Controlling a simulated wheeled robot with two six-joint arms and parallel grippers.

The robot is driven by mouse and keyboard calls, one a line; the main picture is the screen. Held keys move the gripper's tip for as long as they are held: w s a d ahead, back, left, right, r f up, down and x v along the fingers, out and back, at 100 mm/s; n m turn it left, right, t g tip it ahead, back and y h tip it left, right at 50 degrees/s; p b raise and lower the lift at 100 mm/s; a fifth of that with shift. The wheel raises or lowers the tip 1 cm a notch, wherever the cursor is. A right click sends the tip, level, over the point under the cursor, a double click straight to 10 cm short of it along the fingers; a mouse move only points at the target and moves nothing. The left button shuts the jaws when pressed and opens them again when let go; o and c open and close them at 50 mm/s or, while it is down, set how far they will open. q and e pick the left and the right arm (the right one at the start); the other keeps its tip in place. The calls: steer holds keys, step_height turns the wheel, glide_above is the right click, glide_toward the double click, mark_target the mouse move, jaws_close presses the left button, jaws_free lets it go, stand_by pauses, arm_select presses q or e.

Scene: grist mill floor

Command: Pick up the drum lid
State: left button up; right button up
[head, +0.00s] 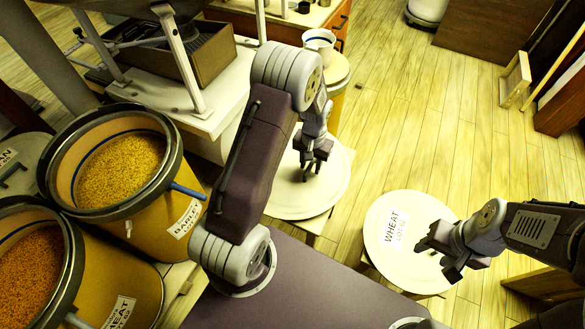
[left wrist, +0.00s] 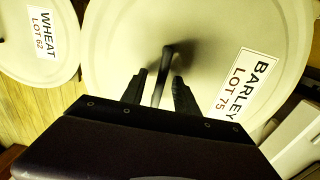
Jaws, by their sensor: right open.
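A round cream lid labelled BARLEY LOT 75 (left wrist: 215,40) lies flat below my left gripper; it also shows in the head view (head: 285,200). Its dark bar handle (left wrist: 167,65) stands between the fingers of my left gripper (left wrist: 160,85), with a gap visible on each side. The left gripper (head: 312,172) is open in the head view too. A second cream lid labelled WHEAT (head: 390,262) lies to the right; the left wrist view shows it marked LOT 62 (left wrist: 22,65). My right gripper (head: 440,255) is open over its right part, hiding its handle.
An open barley drum (head: 175,215) full of yellow grain stands at left, beside an open drum of reddish grain (head: 110,300). A mill frame (head: 215,120) stands behind. A white cup (head: 319,40) sits on a drum or stand at the back.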

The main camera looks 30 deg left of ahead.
arm_select(q)
steer(key=shift+r, duration=0.1)
jaws_close()
stand_by(1.3)
